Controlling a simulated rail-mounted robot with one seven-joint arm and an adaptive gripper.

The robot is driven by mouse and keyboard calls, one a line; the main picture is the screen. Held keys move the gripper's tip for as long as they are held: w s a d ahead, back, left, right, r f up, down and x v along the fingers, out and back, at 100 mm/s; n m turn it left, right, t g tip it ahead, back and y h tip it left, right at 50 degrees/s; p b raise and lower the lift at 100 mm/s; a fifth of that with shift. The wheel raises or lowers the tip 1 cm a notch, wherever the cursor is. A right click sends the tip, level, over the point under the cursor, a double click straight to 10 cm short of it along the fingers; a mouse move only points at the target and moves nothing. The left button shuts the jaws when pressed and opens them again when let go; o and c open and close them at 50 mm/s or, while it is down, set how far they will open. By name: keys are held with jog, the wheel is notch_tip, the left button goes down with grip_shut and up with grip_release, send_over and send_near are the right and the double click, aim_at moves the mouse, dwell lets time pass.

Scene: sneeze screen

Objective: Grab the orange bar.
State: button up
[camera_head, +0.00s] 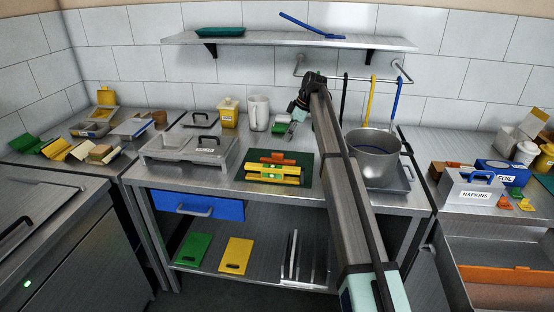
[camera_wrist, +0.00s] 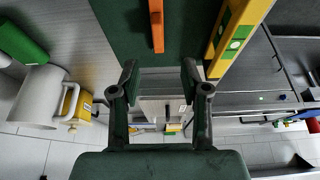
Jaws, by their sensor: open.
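The orange bar (camera_head: 280,157) lies on a dark green board (camera_head: 305,170) on the middle steel table, behind a yellow level-like tool (camera_head: 273,175) with green patches. In the wrist view the orange bar (camera_wrist: 157,25) is at the top centre, its near end beyond my fingertips, with the yellow tool (camera_wrist: 236,35) to its right. My gripper (camera_wrist: 160,72) is open, with nothing between its fingers. In the head view my gripper (camera_head: 297,110) hangs behind the board, and my arm crosses the picture from lower right.
A white jug (camera_head: 258,113) and yellow container (camera_head: 228,112) stand left of my gripper. A steel pot (camera_head: 374,160) stands right of my arm. Utensils, including a yellow one (camera_head: 368,100), hang behind it.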

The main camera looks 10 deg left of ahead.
aim_at(278, 154)
jog(key=p+x, duration=0.1)
jog(key=x, duration=0.5)
jog(key=shift+a+f, duration=0.1)
jog(key=shift+f, duration=0.1)
jog(key=shift+w+p+x, duration=0.15)
jog(key=shift+p+x, duration=0.5)
jog(key=shift+x, duration=0.65)
jog(key=shift+w+p+x, duration=0.1)
jog(key=shift+p+x, duration=0.5)
jog(key=shift+x, duration=0.7)
grip_shut()
